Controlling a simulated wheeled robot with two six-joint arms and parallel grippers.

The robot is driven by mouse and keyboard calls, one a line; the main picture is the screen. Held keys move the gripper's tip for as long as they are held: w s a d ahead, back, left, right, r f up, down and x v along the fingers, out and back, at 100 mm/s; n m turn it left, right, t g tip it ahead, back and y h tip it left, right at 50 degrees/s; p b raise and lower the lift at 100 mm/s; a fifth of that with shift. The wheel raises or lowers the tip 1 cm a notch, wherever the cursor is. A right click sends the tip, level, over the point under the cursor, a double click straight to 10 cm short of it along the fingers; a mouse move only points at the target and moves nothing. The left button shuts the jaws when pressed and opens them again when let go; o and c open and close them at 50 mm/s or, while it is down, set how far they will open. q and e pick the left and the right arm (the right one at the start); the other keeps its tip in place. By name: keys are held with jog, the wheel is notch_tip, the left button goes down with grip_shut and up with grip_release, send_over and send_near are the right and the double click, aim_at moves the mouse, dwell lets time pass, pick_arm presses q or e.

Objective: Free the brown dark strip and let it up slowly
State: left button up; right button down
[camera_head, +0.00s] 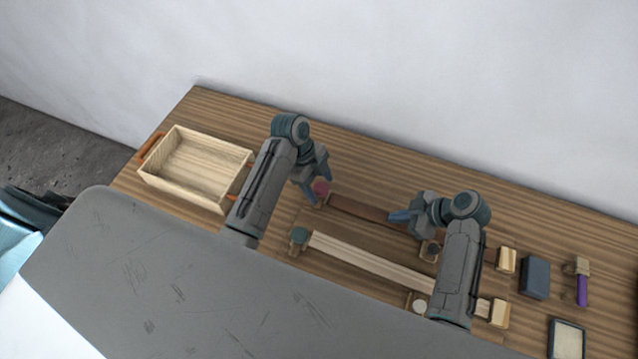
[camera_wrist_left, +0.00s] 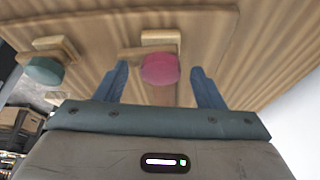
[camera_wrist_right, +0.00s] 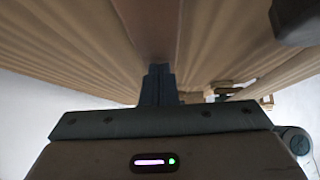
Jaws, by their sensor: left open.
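The brown dark strip (camera_head: 360,207) lies along the far side of a wooden board. It also shows in the right wrist view (camera_wrist_right: 150,28). A pink round knob (camera_wrist_left: 160,69) on a wooden clamp is at its left end. My left gripper (camera_head: 316,188) is open, with one finger on each side of the pink knob; I cannot tell whether they touch it. My right gripper (camera_head: 394,217) has its fingers together, with tips at the strip's right part; contact is unclear. A dark knob (camera_head: 433,250) is near my right gripper, partly hidden by my arm.
A pale strip (camera_head: 370,262) runs parallel, nearer me, with a teal knob (camera_head: 300,235) and a white knob (camera_head: 420,306). An empty wooden tray (camera_head: 150,180) stands left. A dark block (camera_head: 536,277), a purple-handled tool (camera_head: 582,290) and a framed panel (camera_head: 567,340) lie right.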

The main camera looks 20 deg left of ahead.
aim_at(319, 187)
pick_arm(q)
jog(key=shift+r, duration=3.35)
pick_arm(e)
jog(key=shift+s+f, duration=0.1)
jog(key=shift+r, duration=0.25)
pick_arm(q)
jog(key=shift+r, duration=0.15)
pick_arm(e)
jog(key=shift+r, duration=0.35)
pick_arm(q)
jog(key=shift+r+p, duration=0.25)
jog(key=shift+p, duration=0.2)
pick_arm(e)
jog(key=shift+r, duration=2.5)
jog(key=shift+r, duration=2.5)
jog(key=shift+f, duration=0.1)
